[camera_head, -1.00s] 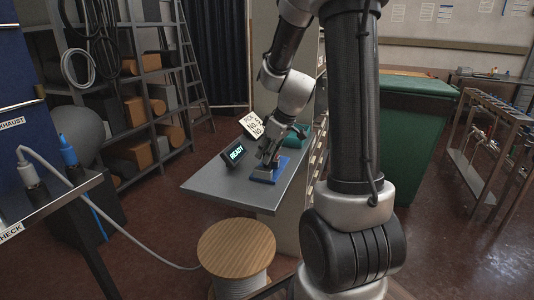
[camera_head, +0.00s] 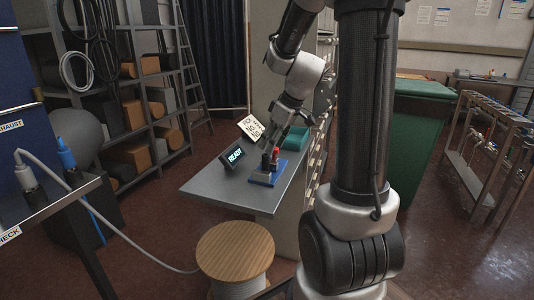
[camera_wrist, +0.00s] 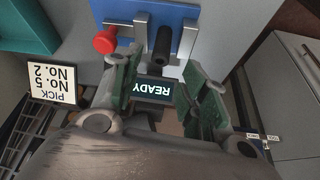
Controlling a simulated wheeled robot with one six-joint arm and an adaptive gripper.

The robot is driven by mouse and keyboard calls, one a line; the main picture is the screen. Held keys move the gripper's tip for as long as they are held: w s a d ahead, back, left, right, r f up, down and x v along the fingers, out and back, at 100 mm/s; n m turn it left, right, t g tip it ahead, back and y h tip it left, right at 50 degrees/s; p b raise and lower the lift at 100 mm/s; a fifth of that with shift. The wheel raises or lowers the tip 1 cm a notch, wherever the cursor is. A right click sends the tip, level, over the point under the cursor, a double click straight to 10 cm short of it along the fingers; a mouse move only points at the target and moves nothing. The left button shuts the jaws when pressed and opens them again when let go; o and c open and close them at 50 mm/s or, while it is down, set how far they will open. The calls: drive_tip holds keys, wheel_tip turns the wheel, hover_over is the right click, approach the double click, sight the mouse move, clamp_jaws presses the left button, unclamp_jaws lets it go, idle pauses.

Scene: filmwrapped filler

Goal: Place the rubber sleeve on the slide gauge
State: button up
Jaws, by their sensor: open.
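The slide gauge (camera_head: 262,178) has a blue base and grey metal uprights, and stands on the grey table. It also shows at the top of the wrist view (camera_wrist: 187,12), with a red knob (camera_wrist: 105,41) to the left. A black cylinder, apparently the rubber sleeve (camera_wrist: 163,46), is at the gauge between the grey uprights. Whether it is fully seated cannot be told. My gripper (camera_wrist: 158,68) is open, its green-padded fingers apart on either side of the sleeve's near end. In the head view, my gripper (camera_head: 284,134) is just above the gauge.
A display reading READY (camera_head: 233,154) and a sign card (camera_head: 251,127) stand beside the gauge. A teal bin (camera_head: 296,139) is behind it. The table's (camera_head: 225,195) front left is clear. A wooden-topped spool (camera_head: 235,250) stands in front of the table.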

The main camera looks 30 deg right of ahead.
drive_tip(key=a+v, duration=0.1)
drive_tip(key=v, duration=0.4)
drive_tip(key=s+a+r+m+h, duration=0.1)
drive_tip(key=s+a+m, duration=0.1)
drive_tip(key=s, duration=0.7)
drive_tip(key=s+a+r+m+h, duration=0.1)
drive_tip(key=s+a+r+m, duration=0.1)
drive_tip(key=s, duration=0.8)
drive_tip(key=shift+s+a+r+m, duration=0.25)
drive_tip(key=shift+a+m, duration=0.45)
drive_tip(key=shift+a, duration=0.4)
